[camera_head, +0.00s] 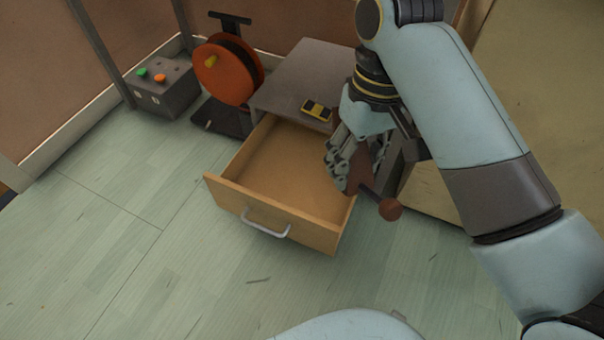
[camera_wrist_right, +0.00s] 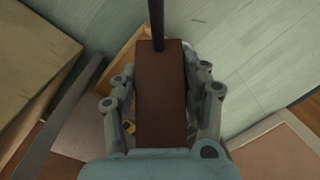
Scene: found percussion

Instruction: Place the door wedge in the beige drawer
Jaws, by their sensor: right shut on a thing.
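My right gripper (camera_head: 362,170) is shut on a brown block, which I take to be the door wedge (camera_wrist_right: 160,98). A dark rod with a brown ball at its end sticks out from the block; I cannot tell whether the rod is part of it. The beige drawer (camera_head: 290,227) is pulled out of a grey cabinet, with a metal handle on its front, and its visible inside is empty. The gripper and block are at the drawer's right side in the head view, hiding part of that side; their height above it is unclear. My left gripper is not in view.
A yellow and black device (camera_head: 316,109) lies on the grey cabinet top (camera_head: 300,75). An orange reel (camera_head: 225,70) and a grey box with green and orange buttons (camera_head: 165,88) stand to the left. The floor in front of the drawer is clear. A large beige surface is at right.

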